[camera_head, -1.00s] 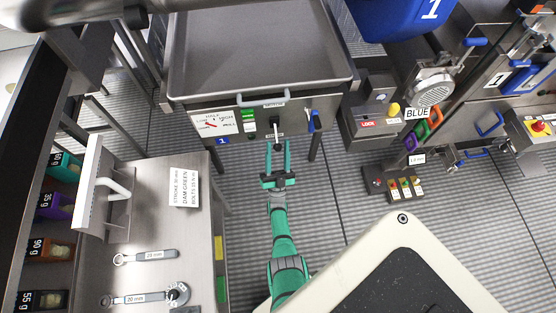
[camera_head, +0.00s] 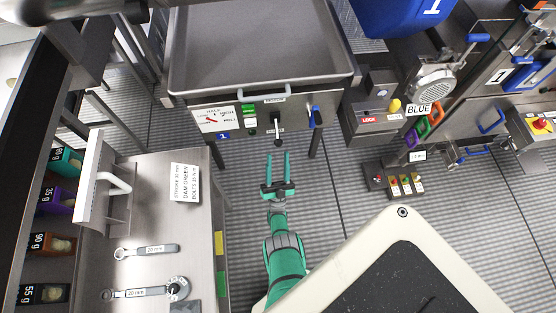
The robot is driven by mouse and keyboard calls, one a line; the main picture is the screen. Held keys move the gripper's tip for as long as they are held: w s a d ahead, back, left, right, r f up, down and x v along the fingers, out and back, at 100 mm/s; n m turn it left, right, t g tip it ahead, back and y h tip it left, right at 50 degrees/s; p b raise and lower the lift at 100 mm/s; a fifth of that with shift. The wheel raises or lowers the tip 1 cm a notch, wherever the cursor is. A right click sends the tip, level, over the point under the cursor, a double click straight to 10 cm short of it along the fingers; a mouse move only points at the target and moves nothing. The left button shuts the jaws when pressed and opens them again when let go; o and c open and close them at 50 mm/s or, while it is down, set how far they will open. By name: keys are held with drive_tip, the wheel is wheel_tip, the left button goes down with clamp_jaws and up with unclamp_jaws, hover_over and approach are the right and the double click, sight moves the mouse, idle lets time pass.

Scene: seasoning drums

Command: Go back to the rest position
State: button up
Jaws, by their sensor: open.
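My gripper (camera_head: 278,160) has two long green fingers set apart, with nothing between them. It is in the middle of the head view, in front of the steel hopper's front panel (camera_head: 235,130). A small dark knob on a lever (camera_head: 277,142) on that panel stands just beyond the fingertips, apart from them. My green arm runs down from the gripper to the bottom of the picture.
A steel bench (camera_head: 150,240) at the left holds wrenches (camera_head: 147,250) and a paper note (camera_head: 185,184). A button box (camera_head: 400,182) and a machine with a round grille (camera_head: 433,88) stand at the right. Grey ribbed floor (camera_head: 335,200) is clear around my gripper.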

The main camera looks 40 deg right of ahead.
drive_tip(key=shift+d, duration=0.1)
idle(0.3)
drive_tip(key=s+a+f+n+y, duration=0.2)
drive_tip(key=a+f+y, duration=0.3)
drive_tip(key=a, duration=0.6)
drive_tip(key=s+a+r+n+g+y, duration=0.1)
drive_tip(key=s+a+r+n+y, duration=0.15)
drive_tip(key=s+a+y, duration=0.6)
drive_tip(key=s+a+r+n+g+y, duration=0.1)
drive_tip(key=s+a+r+n, duration=0.1)
drive_tip(key=r, duration=0.5)
drive_tip(key=s+a+r+n+g+y, duration=0.1)
drive_tip(key=s+a+r+n+g, duration=0.1)
drive_tip(key=s+r, duration=0.4)
drive_tip(key=s+a+r+n+g+y, duration=0.2)
drive_tip(key=s+a+r, duration=0.3)
drive_tip(key=r, duration=0.4)
drive_tip(key=shift+n, duration=0.85)
